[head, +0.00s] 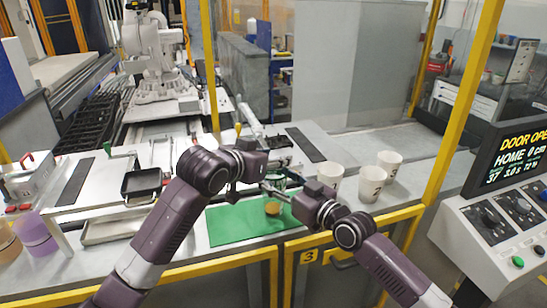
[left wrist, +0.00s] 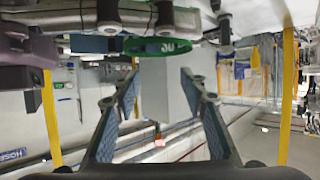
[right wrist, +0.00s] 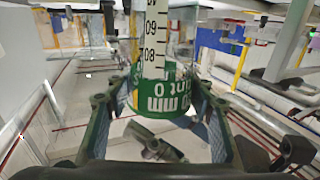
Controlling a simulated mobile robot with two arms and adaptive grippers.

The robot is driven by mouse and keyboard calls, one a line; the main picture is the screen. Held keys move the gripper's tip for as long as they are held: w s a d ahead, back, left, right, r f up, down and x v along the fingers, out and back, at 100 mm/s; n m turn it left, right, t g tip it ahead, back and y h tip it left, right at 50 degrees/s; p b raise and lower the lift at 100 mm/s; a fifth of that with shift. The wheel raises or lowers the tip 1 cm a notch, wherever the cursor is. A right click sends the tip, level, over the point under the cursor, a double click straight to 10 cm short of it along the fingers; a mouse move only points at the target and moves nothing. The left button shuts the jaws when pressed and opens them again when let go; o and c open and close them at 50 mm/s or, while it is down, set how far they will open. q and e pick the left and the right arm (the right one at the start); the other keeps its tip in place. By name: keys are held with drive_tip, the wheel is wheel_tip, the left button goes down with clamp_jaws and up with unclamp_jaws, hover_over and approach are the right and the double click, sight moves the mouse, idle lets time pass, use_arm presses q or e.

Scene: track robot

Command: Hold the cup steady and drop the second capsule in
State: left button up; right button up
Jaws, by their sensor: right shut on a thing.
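A clear cup with a green printed band (right wrist: 162,97) sits between the fingers of my right gripper (right wrist: 158,105), which is shut on it. In the head view the cup (head: 277,180) is small and partly hidden by both grippers above the green mat (head: 228,232). Its band also shows at the top of the left wrist view (left wrist: 157,45). My left gripper (left wrist: 160,75) has its fingers apart with nothing visible between them, close to the cup. A small tan-orange thing (head: 272,207) shows just below the cup; I cannot tell whether it is inside. No capsule is clearly identifiable.
Several white cups, including a front one (head: 330,176) and one marked 2 (head: 372,182), stand right of the mat. A black pan (head: 142,182) and a metal tray (head: 110,229) lie left. A control panel (head: 495,215) and yellow posts border the right.

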use_arm(q)
drive_tip(key=shift+r, duration=0.1)
idle(0.5)
drive_tip(key=shift+r, duration=2.9)
use_arm(e)
drive_tip(key=o, duration=1.3)
drive_tip(key=shift+o, duration=0.2)
drive_tip(key=shift+d, duration=0.1)
